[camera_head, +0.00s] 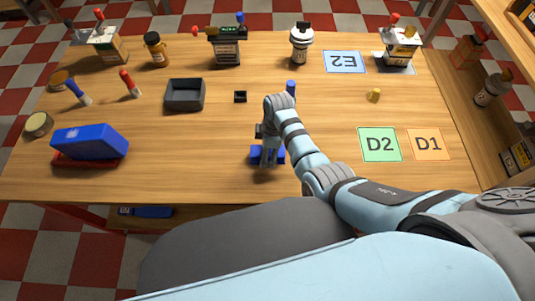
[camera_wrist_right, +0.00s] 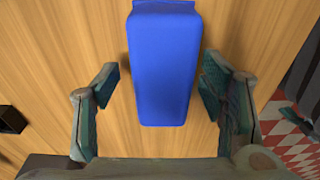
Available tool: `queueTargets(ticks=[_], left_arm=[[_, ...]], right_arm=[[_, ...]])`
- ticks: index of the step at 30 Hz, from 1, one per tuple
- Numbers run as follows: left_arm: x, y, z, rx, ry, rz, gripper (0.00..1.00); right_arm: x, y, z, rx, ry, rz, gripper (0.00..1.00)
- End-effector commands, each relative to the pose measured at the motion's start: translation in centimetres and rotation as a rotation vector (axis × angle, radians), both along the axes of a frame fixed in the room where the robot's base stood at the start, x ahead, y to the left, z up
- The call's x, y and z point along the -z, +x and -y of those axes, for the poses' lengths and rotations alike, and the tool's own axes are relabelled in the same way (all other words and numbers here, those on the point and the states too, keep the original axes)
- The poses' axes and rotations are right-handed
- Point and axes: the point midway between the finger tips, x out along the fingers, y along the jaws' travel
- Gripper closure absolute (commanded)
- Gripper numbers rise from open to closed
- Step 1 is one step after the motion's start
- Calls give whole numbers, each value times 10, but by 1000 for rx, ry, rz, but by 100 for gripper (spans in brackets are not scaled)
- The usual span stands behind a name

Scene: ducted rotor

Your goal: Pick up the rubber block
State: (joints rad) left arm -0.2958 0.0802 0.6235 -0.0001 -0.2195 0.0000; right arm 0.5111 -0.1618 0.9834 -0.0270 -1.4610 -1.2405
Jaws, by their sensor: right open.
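A blue block (camera_wrist_right: 165,65), which I take to be the rubber block, lies on the wooden table near its front edge. In the right wrist view my right gripper (camera_wrist_right: 160,82) is open, with one finger on each side of the block. Gaps of table show between the block and both fingers, so nothing is held. My left gripper is not in view.
A larger blue object (camera_head: 92,140) sits on a red base at the left. A dark open tray (camera_head: 185,95) and a small black box (camera_head: 240,97) stand behind the gripper. Mats D2 (camera_head: 380,145) and D1 (camera_head: 429,144) lie to the right. The table around the block is clear.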

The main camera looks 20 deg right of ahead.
Motion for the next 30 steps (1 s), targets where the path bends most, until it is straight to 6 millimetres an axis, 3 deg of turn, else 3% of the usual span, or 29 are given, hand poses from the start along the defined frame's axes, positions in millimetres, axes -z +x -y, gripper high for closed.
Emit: queueTargets(ticks=[5, 17, 23, 26, 30], left_arm=[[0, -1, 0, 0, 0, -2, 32], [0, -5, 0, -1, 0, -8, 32], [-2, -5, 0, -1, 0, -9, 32], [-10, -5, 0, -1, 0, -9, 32], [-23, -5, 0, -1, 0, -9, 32]], right_arm=[[0, 0, -1, -1, 0, 0, 35], [-1, 0, -1, -1, 1, 0, 95], [-4, 1, -1, -1, 1, 1, 95], [-21, 1, -1, -1, 1, 3, 95], [-60, 1, -1, -1, 2, 4, 95]])
